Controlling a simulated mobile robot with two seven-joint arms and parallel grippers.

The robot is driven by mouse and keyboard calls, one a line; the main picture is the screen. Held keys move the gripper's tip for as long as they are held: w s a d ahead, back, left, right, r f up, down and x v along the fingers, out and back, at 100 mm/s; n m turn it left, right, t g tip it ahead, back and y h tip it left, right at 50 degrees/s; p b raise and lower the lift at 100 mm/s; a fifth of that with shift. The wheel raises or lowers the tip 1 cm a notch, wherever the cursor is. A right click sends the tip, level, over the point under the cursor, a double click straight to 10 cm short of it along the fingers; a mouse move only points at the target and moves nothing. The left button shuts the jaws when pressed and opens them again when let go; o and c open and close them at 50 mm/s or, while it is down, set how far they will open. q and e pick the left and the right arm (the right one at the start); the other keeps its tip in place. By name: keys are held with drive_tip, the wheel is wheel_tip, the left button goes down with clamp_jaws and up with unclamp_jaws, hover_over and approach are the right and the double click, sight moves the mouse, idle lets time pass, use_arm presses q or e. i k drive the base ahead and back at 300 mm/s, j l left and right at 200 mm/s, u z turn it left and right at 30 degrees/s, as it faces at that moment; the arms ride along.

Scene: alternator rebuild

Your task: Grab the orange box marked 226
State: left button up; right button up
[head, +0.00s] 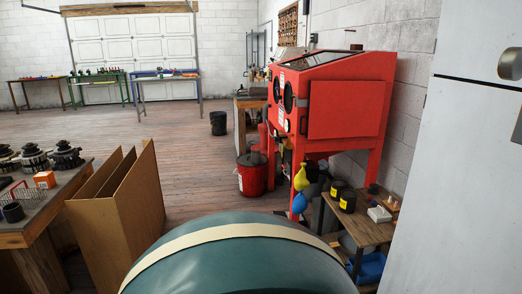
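A small orange box (44,180) sits on the wooden workbench (42,219) at the left, near its right-hand end. It is too small in the picture to read any number on it. A wire basket (24,193) stands just in front of it and dark alternator-like parts (66,157) stand behind it. Neither of my grippers is in view.
An open cardboard carton (130,220) stands right of the workbench. A large rounded teal object (230,262) fills the bottom middle. A red blasting cabinet (340,105), a red bucket (252,174) and a small wooden table (362,228) are at the right.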

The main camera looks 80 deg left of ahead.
sight(47, 178)
drive_tip(key=u, duration=4.1)
drive_tip(key=z, duration=0.3)
drive_tip(key=i+j+z, duration=0.2)
drive_tip(key=i+z, duration=0.2)
drive_tip(key=i+j+z, duration=0.6)
drive_tip(key=i+j, duration=0.8)
